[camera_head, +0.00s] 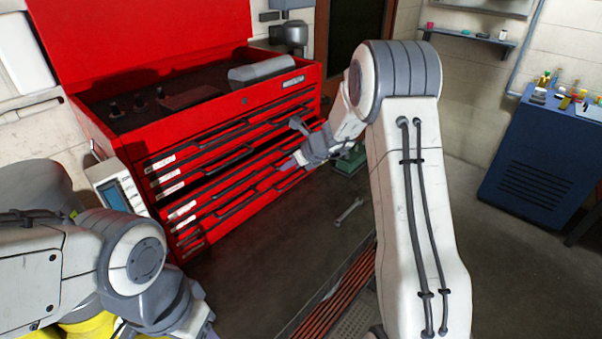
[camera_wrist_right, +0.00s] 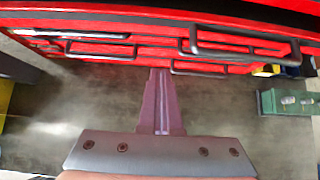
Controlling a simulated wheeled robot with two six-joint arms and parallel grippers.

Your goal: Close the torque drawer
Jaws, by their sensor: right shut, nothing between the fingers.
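A red tool chest (camera_head: 215,115) with several drawers stands at the left in the head view. Its drawers have dark bar handles and small white labels too small to read, so I cannot tell which is the torque drawer. My right gripper (camera_head: 291,163) is shut and empty in front of the drawer fronts, near their right end. In the right wrist view the closed fingers (camera_wrist_right: 160,76) point at the lower drawers, and a drawer handle (camera_wrist_right: 243,45) shows above them to the right. I cannot tell whether they touch. My left gripper (camera_head: 200,328) is partly cut off at the bottom.
A green box (camera_head: 350,163) sits behind my right forearm and also shows in the wrist view (camera_wrist_right: 288,102). A blue cabinet (camera_head: 535,150) stands at the far right. The floor between is mostly clear.

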